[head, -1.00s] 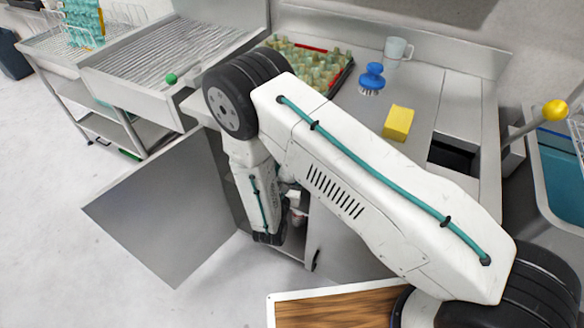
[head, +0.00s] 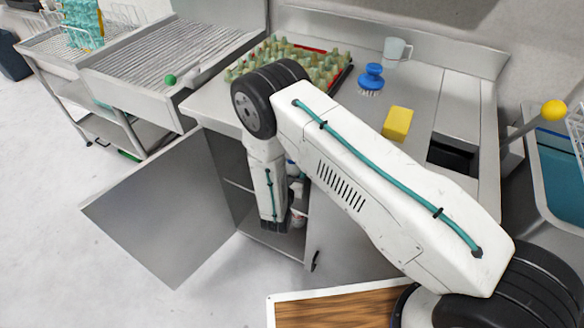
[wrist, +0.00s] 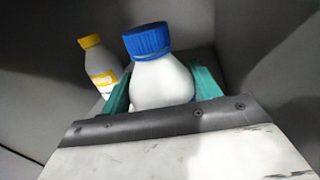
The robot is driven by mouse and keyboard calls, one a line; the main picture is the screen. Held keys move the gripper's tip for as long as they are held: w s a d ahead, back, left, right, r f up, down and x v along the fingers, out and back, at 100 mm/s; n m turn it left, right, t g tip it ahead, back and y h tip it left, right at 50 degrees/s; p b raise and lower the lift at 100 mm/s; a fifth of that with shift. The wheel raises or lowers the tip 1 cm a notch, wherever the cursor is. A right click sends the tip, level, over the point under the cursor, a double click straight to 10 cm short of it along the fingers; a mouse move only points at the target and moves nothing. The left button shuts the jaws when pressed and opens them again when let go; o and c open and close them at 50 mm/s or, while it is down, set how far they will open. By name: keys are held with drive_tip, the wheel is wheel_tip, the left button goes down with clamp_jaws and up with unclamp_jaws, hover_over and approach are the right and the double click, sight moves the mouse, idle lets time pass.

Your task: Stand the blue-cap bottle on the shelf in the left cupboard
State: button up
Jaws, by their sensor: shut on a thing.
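The blue-cap bottle (wrist: 160,82) is white and shows in the wrist view between the teal fingers of my gripper (wrist: 161,90). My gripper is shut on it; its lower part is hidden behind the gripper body. The cupboard has an inner shelf (head: 240,184), mostly hidden by my arm. Its door (head: 165,210) stands wide open to the left.
A white bottle with a yellow cap (wrist: 98,66) stands left of the held bottle in the wrist view.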

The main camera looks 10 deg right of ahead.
drive_tip(key=shift+f, duration=0.1)
drive_tip(key=o, duration=1.8)
drive_tip(key=shift+c, duration=0.2)
drive_tip(key=v, duration=1.2)
